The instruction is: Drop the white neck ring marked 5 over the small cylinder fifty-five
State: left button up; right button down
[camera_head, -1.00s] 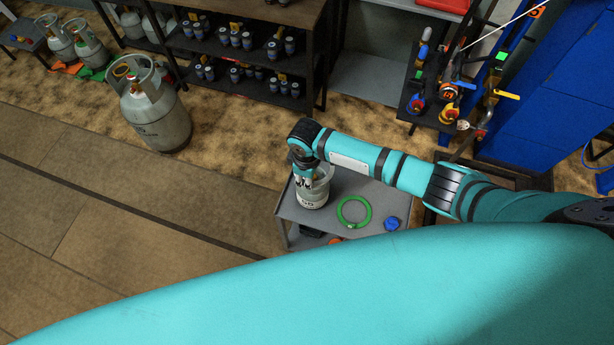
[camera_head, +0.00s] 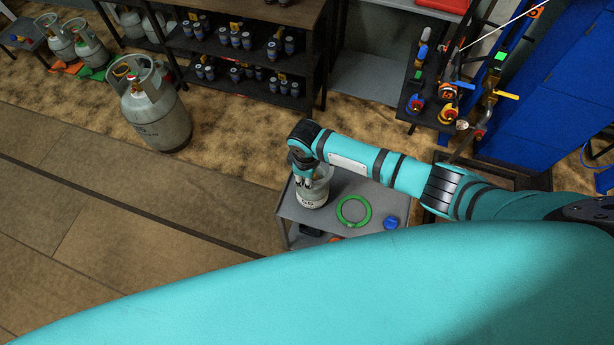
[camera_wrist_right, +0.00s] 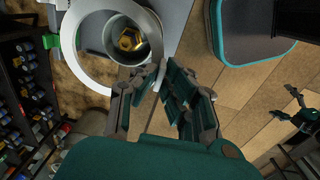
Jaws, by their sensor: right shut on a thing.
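The small grey cylinder (camera_head: 312,199) stands upright on a low grey table (camera_head: 285,212). My right gripper (camera_head: 307,183) is at its top, on the near left side. In the right wrist view, the white neck ring (camera_wrist_right: 76,50) is seen from above as a wide band around the left and lower side of the cylinder's round collar (camera_wrist_right: 113,40), with a brass valve (camera_wrist_right: 131,40) inside. My right gripper (camera_wrist_right: 155,78) is shut on the ring at its lower right; the fingers partly hide it. The ring's number is not readable. A dark teal shape, apparently my left gripper (camera_wrist_right: 295,118), shows small at the right edge.
A green ring (camera_head: 354,211) and a blue cap (camera_head: 391,223) lie on the table right of the cylinder. A large grey cylinder (camera_head: 155,118) stands on the floor at left. Shelves (camera_head: 225,60) and a valve rack (camera_head: 445,95) stand behind. Floor left of the table is clear.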

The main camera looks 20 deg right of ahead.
jog(key=shift+f, duration=0.2)
notch_tip(320, 180, down, 7)
jog(key=b, duration=0.5)
jog(key=shift+f, duration=0.15)
dwell(1.5)
jog(key=c, duration=1.4)
grip_release()
jog(key=shift+r+p, duration=3.75)
jog(key=shift+r, duration=0.05)
